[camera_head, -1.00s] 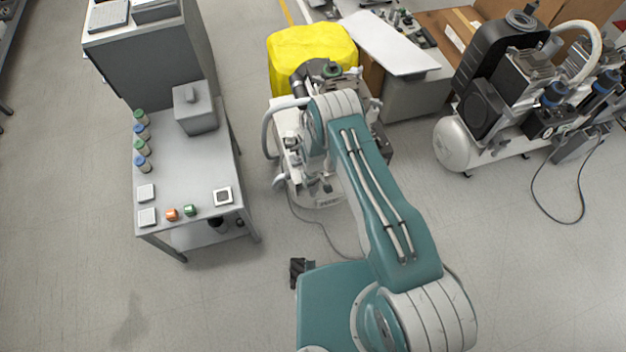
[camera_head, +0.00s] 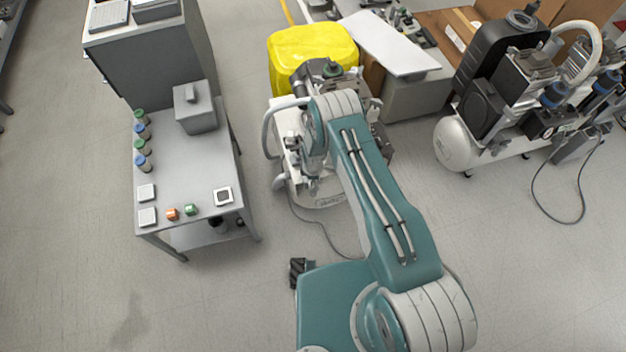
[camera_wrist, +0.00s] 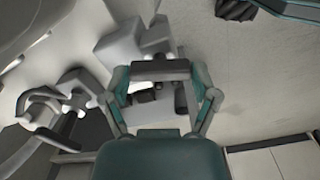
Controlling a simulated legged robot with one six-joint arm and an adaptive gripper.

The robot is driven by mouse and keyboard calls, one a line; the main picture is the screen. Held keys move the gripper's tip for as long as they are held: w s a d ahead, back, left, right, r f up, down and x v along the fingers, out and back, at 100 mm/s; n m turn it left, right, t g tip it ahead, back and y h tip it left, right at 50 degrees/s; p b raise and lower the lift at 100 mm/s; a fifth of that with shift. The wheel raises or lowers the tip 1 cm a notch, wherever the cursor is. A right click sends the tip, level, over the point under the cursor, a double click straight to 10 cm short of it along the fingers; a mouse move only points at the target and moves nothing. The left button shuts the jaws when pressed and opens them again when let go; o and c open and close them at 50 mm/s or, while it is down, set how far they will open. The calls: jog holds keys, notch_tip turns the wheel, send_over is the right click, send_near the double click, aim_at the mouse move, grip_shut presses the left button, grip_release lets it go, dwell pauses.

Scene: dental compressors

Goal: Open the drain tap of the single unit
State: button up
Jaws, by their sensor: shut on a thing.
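The gripper is shut on a small dark part low on the unit, taken to be the drain tap. The fingers hide most of that part, and its angle cannot be made out. In the head view my arm hides the gripper's tips.
A grey bench (camera_head: 185,180) with small bottles and buttons stands left of the unit. A yellow-covered thing (camera_head: 312,50) is just behind it. A larger compressor (camera_head: 460,142) with a cable on the floor stands at the right. The floor in front is clear.

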jog(key=shift+n, duration=1.7)
jog(key=o, duration=1)
jog(key=shift+w+d, duration=0.1)
notch_tip(320, 180, up, 12)
jog(key=shift+f, duration=0.1)
